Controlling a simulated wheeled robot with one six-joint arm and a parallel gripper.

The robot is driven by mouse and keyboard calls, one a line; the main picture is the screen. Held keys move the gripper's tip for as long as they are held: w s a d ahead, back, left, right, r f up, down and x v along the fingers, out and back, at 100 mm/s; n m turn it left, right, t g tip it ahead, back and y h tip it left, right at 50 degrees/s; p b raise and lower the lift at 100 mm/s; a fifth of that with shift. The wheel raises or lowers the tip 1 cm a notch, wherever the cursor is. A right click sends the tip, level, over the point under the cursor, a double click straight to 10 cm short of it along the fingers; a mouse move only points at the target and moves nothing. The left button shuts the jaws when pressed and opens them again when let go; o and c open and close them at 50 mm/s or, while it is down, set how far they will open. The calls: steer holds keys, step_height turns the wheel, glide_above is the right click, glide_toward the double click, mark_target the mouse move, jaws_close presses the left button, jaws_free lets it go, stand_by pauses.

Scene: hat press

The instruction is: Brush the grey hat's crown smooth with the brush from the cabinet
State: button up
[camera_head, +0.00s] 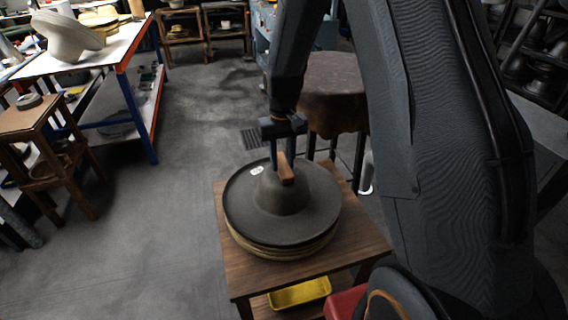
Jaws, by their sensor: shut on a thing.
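The grey hat (283,225) lies brim-down with its crown up, on top of a stack of hats on a small wooden table (231,262). A small white label shows on its brim. My gripper (280,155) points down over the crown and is shut on the brush (286,170), which has an orange-brown wooden back. The brush is at the top of the crown on its upper side. It looks to be touching or just above the felt; I cannot tell which. The brush's bristles are hidden.
A yellow tray (299,293) sits on the shelf under the table. A round, brown-covered stool (333,90) stands just behind. A workbench (98,60) with hats and a wooden stool (38,125) are at the left. The floor between is clear. My arm blocks the right side.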

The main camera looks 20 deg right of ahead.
steer(key=shift+w, duration=1.25)
steer(key=shift+s+f+p, duration=0.15)
steer(key=shift+s+p, duration=0.75)
steer(key=shift+s, duration=1.4)
steer(key=shift+w, duration=0.1)
steer(key=shift+w+b, duration=0.5)
steer(key=shift+w, duration=1.75)
steer(key=shift+c, duration=0.4)
steer(key=shift+s, duration=0.15)
